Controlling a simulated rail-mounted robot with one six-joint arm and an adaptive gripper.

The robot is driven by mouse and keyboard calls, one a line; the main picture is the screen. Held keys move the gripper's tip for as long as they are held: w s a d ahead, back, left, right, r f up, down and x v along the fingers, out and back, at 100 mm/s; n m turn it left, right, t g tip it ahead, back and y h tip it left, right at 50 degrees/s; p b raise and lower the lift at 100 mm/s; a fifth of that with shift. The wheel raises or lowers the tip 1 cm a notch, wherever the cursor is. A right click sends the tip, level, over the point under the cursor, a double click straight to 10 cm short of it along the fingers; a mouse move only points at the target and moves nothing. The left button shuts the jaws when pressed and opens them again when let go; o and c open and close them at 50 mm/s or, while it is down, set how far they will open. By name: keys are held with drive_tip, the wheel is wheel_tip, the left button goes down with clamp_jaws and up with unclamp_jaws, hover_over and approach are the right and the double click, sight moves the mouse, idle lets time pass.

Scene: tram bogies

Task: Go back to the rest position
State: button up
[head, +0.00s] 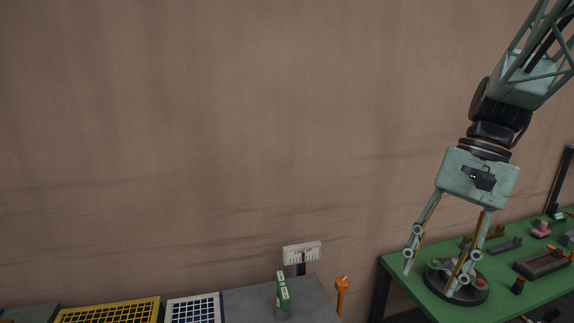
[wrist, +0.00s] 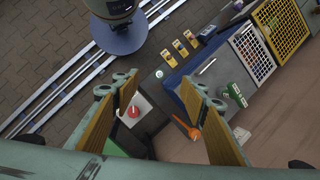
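My gripper (head: 429,282) is at the right in the head view, hanging down from my arm with its two fingers spread apart.
An orange tool (head: 341,292) stands beside the bench. Rails (wrist: 62,88) cross the floor.

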drive_tip(key=s+a+r+n+t+h+b, duration=0.1)
drive_tip(key=s+a+r+n+t, duration=0.1)
drive_tip(key=s, duration=0.8)
drive_tip(key=s+a+r+n+t+h+b, duration=0.1)
drive_tip(key=s+a+n+t, duration=0.3)
drive_tip(key=s, duration=0.6)
drive_tip(key=shift+a+r+n+h, duration=0.3)
drive_tip(key=shift+a+r+h, duration=0.3)
drive_tip(key=shift+r+h, duration=0.1)
drive_tip(key=shift+s, duration=0.1)
idle(4.3)
